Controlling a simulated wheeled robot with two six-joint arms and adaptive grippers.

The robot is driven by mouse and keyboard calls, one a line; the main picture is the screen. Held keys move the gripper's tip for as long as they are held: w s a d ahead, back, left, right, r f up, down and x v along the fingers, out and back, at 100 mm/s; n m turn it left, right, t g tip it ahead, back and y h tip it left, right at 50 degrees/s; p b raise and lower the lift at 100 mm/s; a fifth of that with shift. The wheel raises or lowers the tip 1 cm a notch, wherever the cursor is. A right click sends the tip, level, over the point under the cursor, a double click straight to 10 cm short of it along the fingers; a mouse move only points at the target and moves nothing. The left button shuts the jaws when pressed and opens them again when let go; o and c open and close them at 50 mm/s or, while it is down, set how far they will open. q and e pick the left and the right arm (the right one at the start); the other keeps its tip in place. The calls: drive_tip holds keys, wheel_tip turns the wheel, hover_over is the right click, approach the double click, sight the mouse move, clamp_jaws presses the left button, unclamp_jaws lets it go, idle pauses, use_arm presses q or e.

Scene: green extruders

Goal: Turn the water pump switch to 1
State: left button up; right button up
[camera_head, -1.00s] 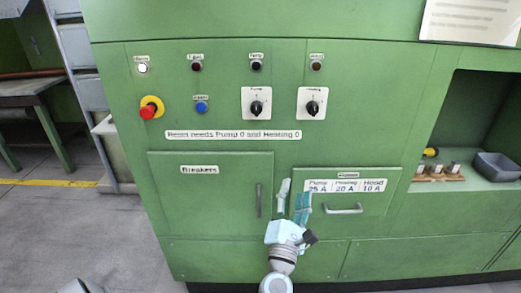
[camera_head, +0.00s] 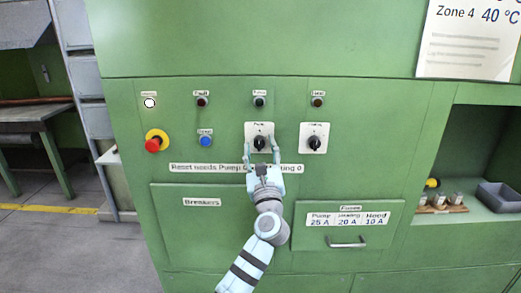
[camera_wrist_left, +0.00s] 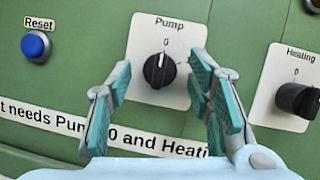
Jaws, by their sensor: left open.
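The pump switch (camera_head: 259,142) is a black rotary knob on a white plate labelled Pump, on the green panel. In the left wrist view the pump knob (camera_wrist_left: 159,70) has its white mark pointing up, close to the 0. My left gripper (camera_head: 262,150) is open in front of it. In the wrist view the two teal-padded fingers of my left gripper (camera_wrist_left: 165,90) stand to the left and right of the knob, with gaps on both sides. The fingers do not appear to touch the knob. My right gripper is not in view.
The Heating switch (camera_head: 314,143) is just right of the pump plate. The blue Reset button (camera_head: 206,141) and the red emergency stop (camera_head: 153,144) are to the left. Several indicator lamps sit above. Below are the Breakers door (camera_head: 203,230) and the Fuses drawer (camera_head: 349,236).

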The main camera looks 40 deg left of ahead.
use_arm(q)
clamp_jaws()
idle(0.3)
drive_tip(key=m+t+h+p, duration=0.1)
drive_tip(key=m+p, duration=0.1)
drive_tip(key=m, duration=0.1)
drive_tip(key=shift+s+r+t+p, duration=0.1)
drive_tip(key=shift+t+p, duration=0.2)
drive_tip(key=shift+p, duration=0.05)
drive_tip(key=m+h+p, duration=0.2)
drive_tip(key=m+p, duration=0.1)
drive_tip(key=m, duration=0.1)
drive_tip(key=m+t+h+p, duration=0.1)
drive_tip(key=m+p, duration=0.2)
drive_tip(key=m+t+h+p, duration=0.1)
drive_tip(key=m+h+p, duration=0.1)
drive_tip(key=m+p, duration=0.1)
drive_tip(key=shift+s+a+r+m+h, duration=0.2)
drive_tip(key=shift+a+m+h, duration=0.1)
drive_tip(key=shift+m, duration=0.5)
drive_tip(key=shift+f+m+t+h+p, duration=0.15)
drive_tip(key=shift+m+h+p, duration=0.25)
drive_tip(key=shift+m+p, duration=0.25)
drive_tip(key=shift+f+m+t+h+p, duration=0.15)
drive_tip(key=shift+m+h+p, duration=0.3)
drive_tip(key=shift+m, duration=0.4)
drive_tip(key=shift+r, duration=0.1)
